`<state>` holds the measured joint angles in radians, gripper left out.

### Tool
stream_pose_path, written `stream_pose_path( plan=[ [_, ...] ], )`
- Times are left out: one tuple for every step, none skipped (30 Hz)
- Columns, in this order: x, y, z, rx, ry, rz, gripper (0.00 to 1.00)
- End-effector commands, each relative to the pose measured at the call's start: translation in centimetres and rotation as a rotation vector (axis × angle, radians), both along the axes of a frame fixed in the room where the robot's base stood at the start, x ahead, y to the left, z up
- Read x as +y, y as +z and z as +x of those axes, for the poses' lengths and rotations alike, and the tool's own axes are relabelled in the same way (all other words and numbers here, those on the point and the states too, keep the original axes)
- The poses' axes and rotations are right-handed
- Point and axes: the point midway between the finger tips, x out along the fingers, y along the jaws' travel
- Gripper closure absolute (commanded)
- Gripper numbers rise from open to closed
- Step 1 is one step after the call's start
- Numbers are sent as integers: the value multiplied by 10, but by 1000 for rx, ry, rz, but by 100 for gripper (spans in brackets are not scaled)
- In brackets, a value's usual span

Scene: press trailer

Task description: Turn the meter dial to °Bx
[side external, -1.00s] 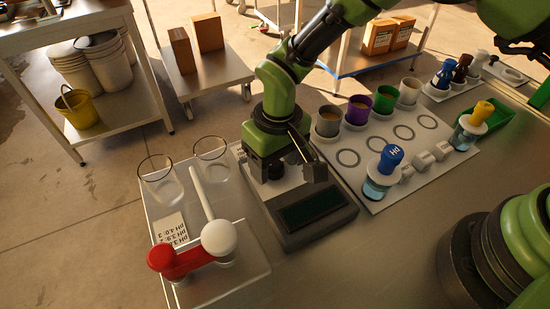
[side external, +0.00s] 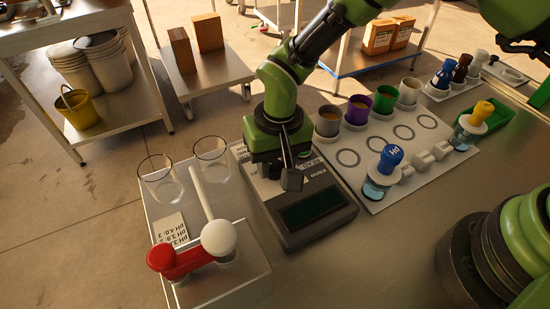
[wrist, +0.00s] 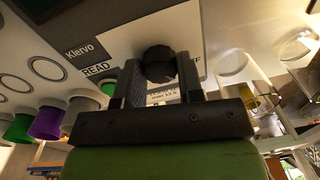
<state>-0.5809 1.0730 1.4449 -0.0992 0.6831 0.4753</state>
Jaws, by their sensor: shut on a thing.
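The grey meter (side external: 335,222) stands on the bench with its dark screen (side external: 310,208) facing up. Its black round dial (wrist: 160,60) shows between my fingers in the wrist view. My gripper (side external: 284,178) is over the meter's upper part, pointing down, with its jaws (wrist: 160,78) shut on the dial from both sides. READ (wrist: 97,69) is printed left of the dial, and letters ending in FF show at its right, partly covered by a finger. I cannot see a °Bx mark or which mark the dial points to. In the side view my gripper hides the dial.
Two clear beakers (side external: 210,160) and a tray with a red and white lever (side external: 185,260) stand left of the meter. At right, a white board (side external: 440,165) holds colored cups and a blue-capped pH bottle (side external: 380,175). Bare bench lies in front.

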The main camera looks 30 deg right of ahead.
Motion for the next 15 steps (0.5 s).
stream_pose_path(
  plan=[
    [0, 0, 0, 1, -45, 0, 89],
    [0, 0, 0, 0, -74, 0, 89],
    [0, 0, 0, 0, -111, 0, 89],
    [0, 0, 0, 1, -140, 0, 89],
    [0, 0, -1, 0, -168, 0, 89],
    [0, 0, -1, 1, -206, 0, 89],
    [0, 0, -1, 0, -234, 0, 89],
    [0, 0, -1, 1, -262, 0, 89],
    [0, 0, -1, 1, -299, 0, 89],
    [0, 0, -1, 0, -325, 0, 89],
    [0, 0, -1, 0, -352, 0, 89],
    [0, 0, -1, 0, -387, 0, 89],
    [0, 0, -1, 0, -412, 0, 89],
    [0, 0, -1, -1, -435, 0, 89],
    [0, 0, -1, 0, -466, -1, 89]
  ],
)
